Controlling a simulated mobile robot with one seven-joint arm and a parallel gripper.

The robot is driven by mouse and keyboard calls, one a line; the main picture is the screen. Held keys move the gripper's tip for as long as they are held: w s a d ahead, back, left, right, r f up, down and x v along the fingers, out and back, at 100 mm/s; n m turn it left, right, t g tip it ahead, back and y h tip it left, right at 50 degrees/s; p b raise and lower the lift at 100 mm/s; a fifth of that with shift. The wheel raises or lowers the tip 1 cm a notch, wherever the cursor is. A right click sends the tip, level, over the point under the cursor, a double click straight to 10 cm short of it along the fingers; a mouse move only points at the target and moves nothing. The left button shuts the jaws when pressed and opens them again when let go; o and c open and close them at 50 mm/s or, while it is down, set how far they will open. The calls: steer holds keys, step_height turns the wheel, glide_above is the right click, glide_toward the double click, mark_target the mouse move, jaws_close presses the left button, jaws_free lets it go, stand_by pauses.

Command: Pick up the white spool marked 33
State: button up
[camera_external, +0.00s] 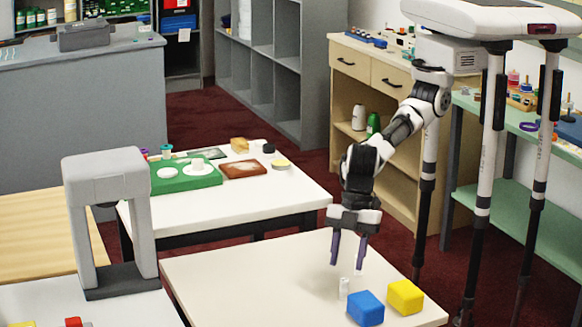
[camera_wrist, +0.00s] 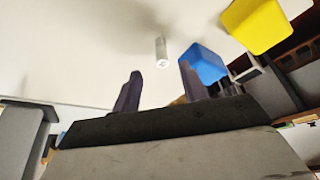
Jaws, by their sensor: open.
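A small white spool (camera_external: 343,288) stands upright on the pale table, just left of a blue cube (camera_external: 366,308). In the wrist view the white spool (camera_wrist: 162,52) shows beyond the fingertips, with a dark mark on its end that is too small to read. My gripper (camera_external: 347,250) points down above the table, with its two purple fingers apart and nothing between them. In the wrist view my gripper (camera_wrist: 158,75) is open, and the spool lies in line with the gap between the fingers. The spool is not touched by either finger.
A yellow cube (camera_external: 405,297) sits right of the blue cube, near the table's front right edge. The left part of the pale table (camera_external: 240,275) is clear. A grey arch-shaped stand (camera_external: 105,170) is at the left. Another table holds a green tray (camera_external: 170,183).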

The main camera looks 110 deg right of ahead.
mark_target(345, 280)
steer(key=shift+a+p+x, duration=0.2)
steer(key=shift+p+x, duration=0.75)
steer(key=shift+x, duration=2.15)
steer(key=shift+r, duration=0.1)
jaws_close()
